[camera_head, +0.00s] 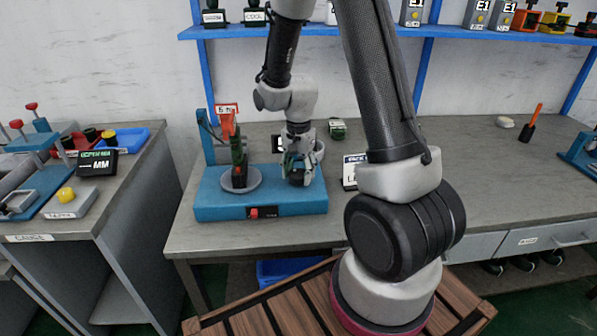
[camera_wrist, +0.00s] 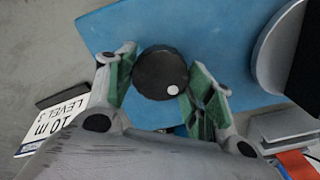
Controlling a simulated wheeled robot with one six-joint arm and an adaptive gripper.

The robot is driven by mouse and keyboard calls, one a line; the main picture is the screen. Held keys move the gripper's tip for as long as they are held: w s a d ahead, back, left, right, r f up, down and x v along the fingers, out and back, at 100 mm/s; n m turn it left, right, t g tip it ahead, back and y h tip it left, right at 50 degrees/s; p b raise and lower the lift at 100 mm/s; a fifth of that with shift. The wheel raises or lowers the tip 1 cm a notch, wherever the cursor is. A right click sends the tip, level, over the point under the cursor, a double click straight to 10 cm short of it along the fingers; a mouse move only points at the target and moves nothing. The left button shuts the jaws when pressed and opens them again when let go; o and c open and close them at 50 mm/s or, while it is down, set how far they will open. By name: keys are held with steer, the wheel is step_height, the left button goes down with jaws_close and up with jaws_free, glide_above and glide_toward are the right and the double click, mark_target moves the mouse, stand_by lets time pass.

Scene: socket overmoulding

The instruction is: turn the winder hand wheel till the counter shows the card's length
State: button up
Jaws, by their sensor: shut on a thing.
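The blue winder base (camera_head: 225,206) stands on the bench, with a grey reel disc (camera_head: 256,178) at its left. My gripper (camera_head: 297,168) is lowered over the right part of the winder. In the wrist view, its green-padded fingers are shut on the round black hand wheel (camera_wrist: 155,72), one on each side; a white dot shows near the rim. The white card (camera_wrist: 50,122) reads "10 m" and "LEVEL 3"; in the head view it stands right of the winder (camera_head: 350,170), partly behind my arm. A small black-and-white display (camera_head: 279,144) behind my gripper is mostly hidden, so its reading cannot be told.
A red tag (camera_head: 227,108) tops the winder's post, and a red switch (camera_head: 254,213) is on its front. A small green item (camera_head: 338,128) lies behind. A blue shelf (camera_head: 330,31) runs above. The bench (camera_head: 475,190) is mostly clear on the right.

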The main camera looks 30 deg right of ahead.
mark_target(298, 173)
stand_by(0.3)
steer(key=o, duration=1)
step_height(298, 173, up, 12)
steer(key=shift+r, duration=0.1)
